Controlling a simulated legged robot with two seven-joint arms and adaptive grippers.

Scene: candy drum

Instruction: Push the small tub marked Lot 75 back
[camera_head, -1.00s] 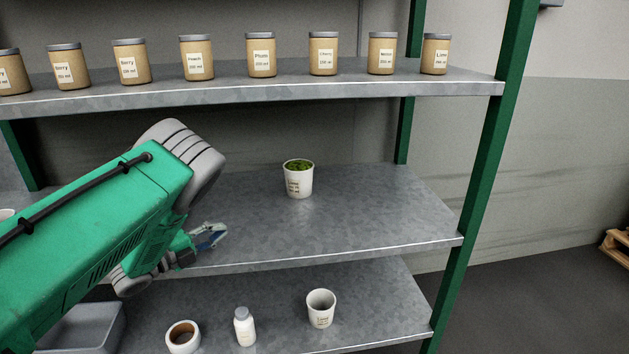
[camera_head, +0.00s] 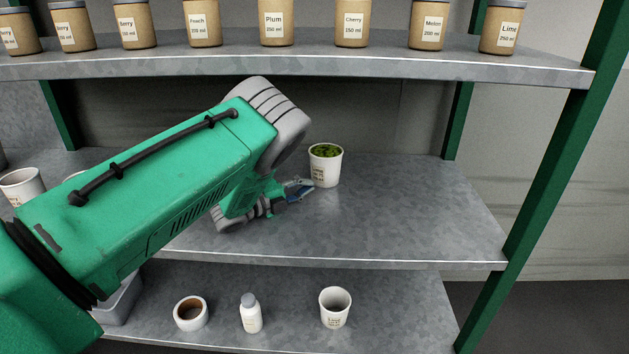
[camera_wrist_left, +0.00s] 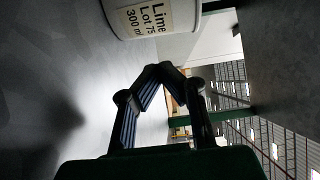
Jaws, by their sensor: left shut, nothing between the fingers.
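The small tub (camera_head: 326,168) is white with green contents at its top and stands upright on the middle shelf (camera_head: 400,210). In the left wrist view the tub (camera_wrist_left: 180,18) shows at the top, and its label reads Lime, Lot 75, 300 ml. My left gripper (camera_head: 306,188) is shut and empty, close to the tub's lower front left side. In the left wrist view its fingertips (camera_wrist_left: 160,72) meet a little short of the tub; whether they touch it I cannot tell. My right gripper is not in view.
Brown jars (camera_head: 276,24) line the upper shelf. A white tub (camera_head: 22,186) stands far left. The middle shelf is clear right of the tub.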

